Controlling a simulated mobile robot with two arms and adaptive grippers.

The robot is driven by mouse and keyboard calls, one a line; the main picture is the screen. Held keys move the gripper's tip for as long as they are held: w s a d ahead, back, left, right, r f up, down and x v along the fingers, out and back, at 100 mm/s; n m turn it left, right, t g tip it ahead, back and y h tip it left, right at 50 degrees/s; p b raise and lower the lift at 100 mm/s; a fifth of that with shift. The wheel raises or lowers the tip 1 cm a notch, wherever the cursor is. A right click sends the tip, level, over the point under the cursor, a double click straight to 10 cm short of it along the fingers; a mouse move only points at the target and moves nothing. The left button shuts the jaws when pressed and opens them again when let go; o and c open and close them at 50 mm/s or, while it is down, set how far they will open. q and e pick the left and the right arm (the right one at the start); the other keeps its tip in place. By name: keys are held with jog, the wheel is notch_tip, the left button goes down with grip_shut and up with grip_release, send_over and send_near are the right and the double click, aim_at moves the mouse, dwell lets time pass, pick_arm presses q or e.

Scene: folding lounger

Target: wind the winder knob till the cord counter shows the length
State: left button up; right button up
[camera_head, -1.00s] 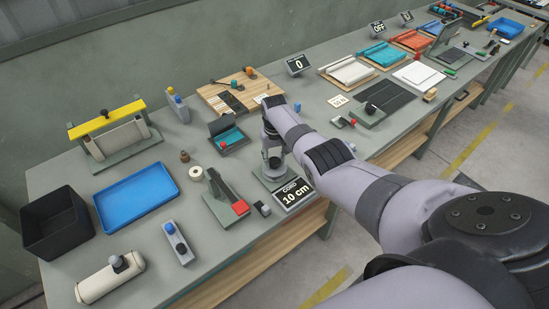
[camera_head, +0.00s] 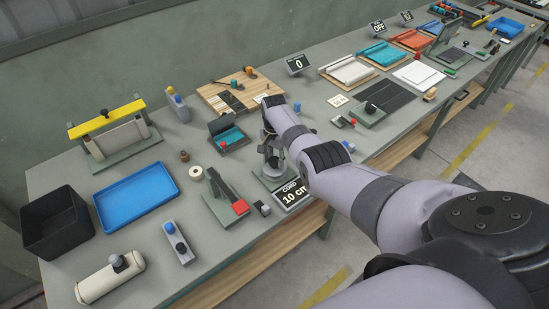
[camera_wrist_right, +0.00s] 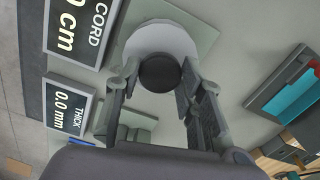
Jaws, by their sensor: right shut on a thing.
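My right gripper (camera_head: 272,155) points down over the winder (camera_head: 263,183) near the table's front edge. In the right wrist view its two fingers (camera_wrist_right: 158,80) are shut on the dark round winder knob (camera_wrist_right: 160,70). The knob stands on a pale disc (camera_wrist_right: 138,42) above a grey-green base. In the head view the gripper and arm hide the knob. In the wrist view the counter (camera_wrist_right: 80,28) is cut off. My left gripper is not in view.
A display reading THICK 0.0 mm (camera_wrist_right: 68,103) stands close by in the wrist view. A red-ended device (camera_head: 240,207) and a white roll (camera_head: 195,173) are left of the winder. A blue tray (camera_head: 136,196) and black bin (camera_head: 55,222) are farther left.

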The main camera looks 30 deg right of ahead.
jog(key=m, duration=0.5)
jog(key=shift+w+d+r+m, duration=0.1)
jog(key=shift+w+r+m, duration=0.05)
jog(key=shift+m, duration=0.15)
jog(key=m, duration=1.3)
jog(key=shift+m+b, duration=0.3)
jog(key=shift+b, duration=0.05)
jog(key=shift+m+b, duration=0.3)
jog(key=shift+m, duration=0.6)
jog(key=shift+m+b, duration=0.3)
jog(key=shift+m, duration=0.2)
jog(key=m+b, duration=0.1)
jog(key=b, duration=0.3)
jog(key=m+b, duration=0.2)
jog(key=b, duration=0.2)
jog(key=m+b, duration=0.2)
jog(key=b, duration=0.2)
jog(key=shift+f, duration=0.25)
jog(key=shift+r+m+b, duration=0.15)
jog(key=shift+m+b, duration=0.25)
jog(key=shift+b, duration=0.35)
jog(key=shift+r, duration=0.1)
